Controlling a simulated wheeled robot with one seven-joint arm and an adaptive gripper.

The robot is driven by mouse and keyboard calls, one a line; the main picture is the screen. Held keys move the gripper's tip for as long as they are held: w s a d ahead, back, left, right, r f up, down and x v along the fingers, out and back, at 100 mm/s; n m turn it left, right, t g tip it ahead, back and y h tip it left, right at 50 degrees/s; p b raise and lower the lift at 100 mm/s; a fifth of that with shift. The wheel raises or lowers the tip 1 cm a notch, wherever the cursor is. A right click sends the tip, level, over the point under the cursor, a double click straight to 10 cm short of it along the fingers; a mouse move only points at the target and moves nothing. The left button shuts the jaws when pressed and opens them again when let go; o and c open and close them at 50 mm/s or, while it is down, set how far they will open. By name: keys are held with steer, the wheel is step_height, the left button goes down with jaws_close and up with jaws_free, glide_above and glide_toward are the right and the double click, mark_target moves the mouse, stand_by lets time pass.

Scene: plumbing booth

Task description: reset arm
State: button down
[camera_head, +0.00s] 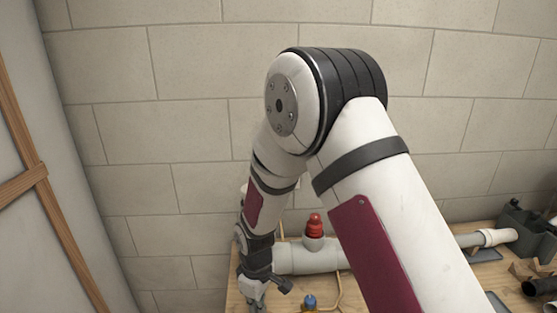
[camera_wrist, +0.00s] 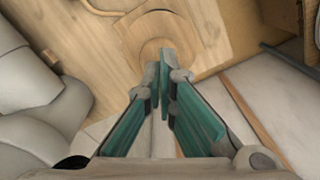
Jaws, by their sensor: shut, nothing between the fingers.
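My gripper (camera_wrist: 160,72) shows in the wrist view with its two teal-padded fingers drawn together at the tips. It is shut and holds nothing. In the head view my gripper (camera_head: 255,298) hangs at the lower end of my bent arm, pointing down at the left end of the wooden bench. In the wrist view a round wooden disc (camera_wrist: 140,40) lies just beyond the fingertips. My arm covers part of the bench in the head view.
A grey pipe (camera_head: 305,259) with a red cap (camera_head: 314,226) lies beside my gripper on the bench. A blue-topped fitting (camera_head: 310,301) is near the front. A dark grey bin (camera_head: 522,228) stands at the right. A block wall (camera_head: 180,120) is behind; a wood-framed panel (camera_head: 50,200) is at left.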

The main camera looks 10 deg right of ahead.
steer(key=s+d+r+m+t, duration=0.1)
steer(key=s+d+r+m, duration=0.3)
steer(key=r, duration=0.8)
steer(key=w+d+r+m+t, duration=0.1)
steer(key=d+r+t, duration=0.1)
steer(key=d+r, duration=0.65)
steer(key=s+d+r+m+t, duration=0.1)
steer(key=s+d+r+m, duration=0.1)
steer(key=s+r, duration=0.5)
steer(key=s+d+r+m+t, duration=0.1)
steer(key=s+d+r+m, duration=0.2)
steer(key=s+r, duration=0.4)
steer(key=s+m, duration=0.1)
steer(key=s, duration=0.2)
steer(key=shift+s+d+r+m+t, duration=0.2)
steer(key=shift+d+r+m+t, duration=0.05)
steer(key=shift+m+t, duration=0.05)
